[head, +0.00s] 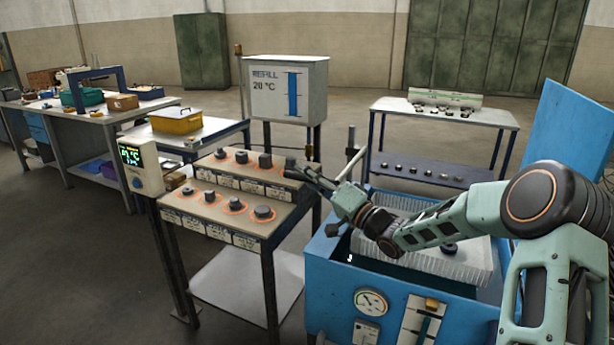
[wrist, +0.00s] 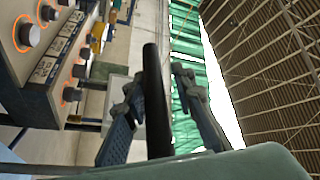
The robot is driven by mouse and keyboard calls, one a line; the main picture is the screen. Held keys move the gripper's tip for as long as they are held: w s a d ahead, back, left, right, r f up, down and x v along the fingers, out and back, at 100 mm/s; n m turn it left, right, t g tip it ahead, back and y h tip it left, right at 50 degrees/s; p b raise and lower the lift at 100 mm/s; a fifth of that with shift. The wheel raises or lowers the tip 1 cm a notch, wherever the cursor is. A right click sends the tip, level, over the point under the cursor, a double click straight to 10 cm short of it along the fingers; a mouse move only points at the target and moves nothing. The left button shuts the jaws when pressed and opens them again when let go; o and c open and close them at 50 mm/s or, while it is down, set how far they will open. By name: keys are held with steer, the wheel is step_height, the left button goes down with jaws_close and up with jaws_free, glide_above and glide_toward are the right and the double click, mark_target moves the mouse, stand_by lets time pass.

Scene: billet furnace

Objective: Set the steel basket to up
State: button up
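The steel basket appears to be the pale ribbed box (head: 375,248) inside the open blue tank (head: 318,285); my arm hides part of it. A dark round piece (head: 449,249) shows on its pale top. My gripper (head: 325,184) is left of the tank, beside the back right corner of the control desk. In the wrist view a dark rod (wrist: 157,105) stands between the two fingers of my gripper (wrist: 160,85).
The control desk (head: 205,220) with several knobs stands left of the tank. A refill panel (head: 290,85) is behind it, and a pale slanted rod (head: 351,163) rises near my gripper. A raised blue lid (head: 572,120) is at the right.

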steer(key=v, duration=1.2)
